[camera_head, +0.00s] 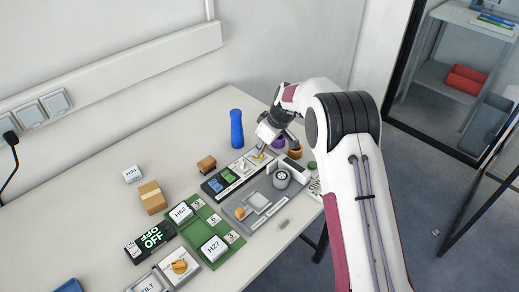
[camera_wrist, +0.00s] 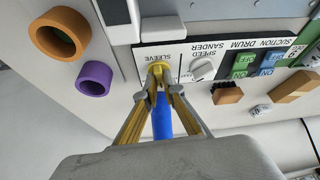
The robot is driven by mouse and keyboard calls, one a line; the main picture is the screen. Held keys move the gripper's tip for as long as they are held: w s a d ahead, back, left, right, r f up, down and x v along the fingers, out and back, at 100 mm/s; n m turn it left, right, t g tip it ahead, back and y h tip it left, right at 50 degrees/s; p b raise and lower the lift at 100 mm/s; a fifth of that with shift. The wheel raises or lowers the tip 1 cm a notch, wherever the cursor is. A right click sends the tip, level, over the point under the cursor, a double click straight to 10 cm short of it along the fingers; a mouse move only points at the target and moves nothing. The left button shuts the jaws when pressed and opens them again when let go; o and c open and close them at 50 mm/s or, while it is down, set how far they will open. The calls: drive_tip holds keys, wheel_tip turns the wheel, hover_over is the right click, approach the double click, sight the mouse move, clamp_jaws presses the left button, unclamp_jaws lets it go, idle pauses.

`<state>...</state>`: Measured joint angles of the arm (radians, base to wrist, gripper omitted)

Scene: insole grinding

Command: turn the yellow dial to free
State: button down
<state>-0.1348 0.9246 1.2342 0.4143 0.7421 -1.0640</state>
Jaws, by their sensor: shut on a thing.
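The yellow dial (camera_wrist: 156,68) sits on a white panel marked SLEEVE in the wrist view, where the lettering is upside down. My gripper (camera_wrist: 158,84) has its fingertips closed on the dial. The fingers hide part of the dial and the small lettering beside it, so I cannot tell which mark it points to. In the head view, my gripper (camera_head: 262,149) reaches down to the far end of the control strip, and the dial is hardly visible there.
A white SPEED SANDER knob (camera_wrist: 202,68) is right beside the dial. A blue cylinder (camera_head: 236,128) stands behind the strip. An orange ring (camera_wrist: 60,33) and a purple ring (camera_wrist: 94,78) lie nearby. A small brown block (camera_head: 206,164) is left of my gripper.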

drive_tip(key=shift+d+n+g, duration=0.1)
drive_tip(key=shift+n+g, duration=0.4)
drive_tip(key=shift+n, duration=1)
drive_tip(key=c, duration=2.2)
unclamp_jaws()
drive_tip(key=shift+o, duration=0.2)
drive_tip(key=shift+r, duration=0.1)
drive_tip(key=shift+d+r, duration=0.2)
drive_tip(key=shift+r, duration=0.3)
drive_tip(key=shift+y, duration=0.3)
drive_tip(key=v, duration=0.4)
drive_tip(key=s+d, duration=0.4)
drive_tip(key=d, duration=0.7)
drive_tip(key=shift+s+f, duration=0.2)
drive_tip(key=shift+s, duration=0.1)
